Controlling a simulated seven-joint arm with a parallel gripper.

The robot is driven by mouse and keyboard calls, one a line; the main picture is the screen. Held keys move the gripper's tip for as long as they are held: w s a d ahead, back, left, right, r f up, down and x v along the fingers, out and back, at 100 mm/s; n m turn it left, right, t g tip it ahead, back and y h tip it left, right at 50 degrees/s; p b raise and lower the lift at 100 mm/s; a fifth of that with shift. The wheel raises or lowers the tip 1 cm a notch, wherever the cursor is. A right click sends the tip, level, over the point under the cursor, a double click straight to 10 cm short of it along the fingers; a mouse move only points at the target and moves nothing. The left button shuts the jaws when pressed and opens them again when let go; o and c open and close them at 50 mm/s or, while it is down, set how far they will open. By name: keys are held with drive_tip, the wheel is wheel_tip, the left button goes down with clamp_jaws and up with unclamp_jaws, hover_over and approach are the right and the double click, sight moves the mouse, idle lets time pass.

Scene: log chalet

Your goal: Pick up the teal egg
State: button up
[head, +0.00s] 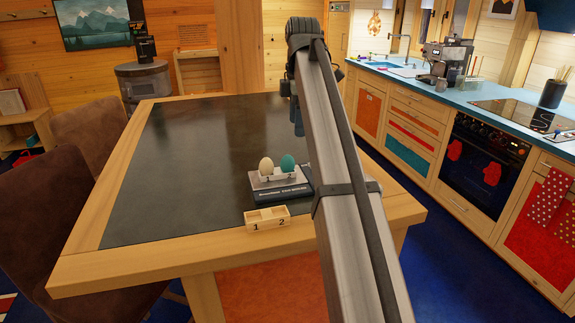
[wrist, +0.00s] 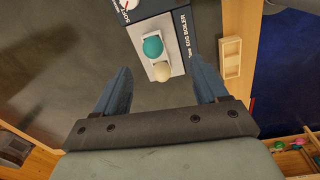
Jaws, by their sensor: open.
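The teal egg (head: 288,163) stands upright in a holder on the right side of the egg boiler (head: 292,192), which sits on the dark table top. In the wrist view the teal egg (wrist: 153,46) shows just ahead of the fingertips. A cream egg (head: 266,166) stands beside it; it also shows in the wrist view (wrist: 162,71), between the fingers. My gripper (wrist: 161,65) is open and empty, pointing down at the table. In the head view my gripper (head: 297,122) hangs above the table behind the eggs, partly hidden by my arm.
A small wooden tray (head: 267,217) with two compartments marked 1 and 2 stands in front of the boiler near the table's front edge. The table top (head: 190,160) left of the boiler is clear. Brown chairs (head: 45,215) stand at the left; a kitchen counter (head: 440,95) runs along the right.

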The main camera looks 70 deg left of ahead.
sight(287, 159)
drive_tip(key=f+n, duration=0.1)
drive_tip(key=f, duration=0.1)
drive_tip(key=s+a+f+n, duration=0.1)
drive_tip(key=f+n, duration=0.1)
drive_tip(key=s+a+f+n, duration=0.1)
drive_tip(key=f+n, duration=0.1)
drive_tip(key=f, duration=0.1)
drive_tip(key=shift+s+a+f, duration=0.1)
drive_tip(key=shift+a, duration=0.1)
drive_tip(key=shift+a+f, duration=0.15)
drive_tip(key=shift+f, duration=2.6)
drive_tip(key=c, duration=0.8)
drive_tip(key=shift+o, duration=0.2)
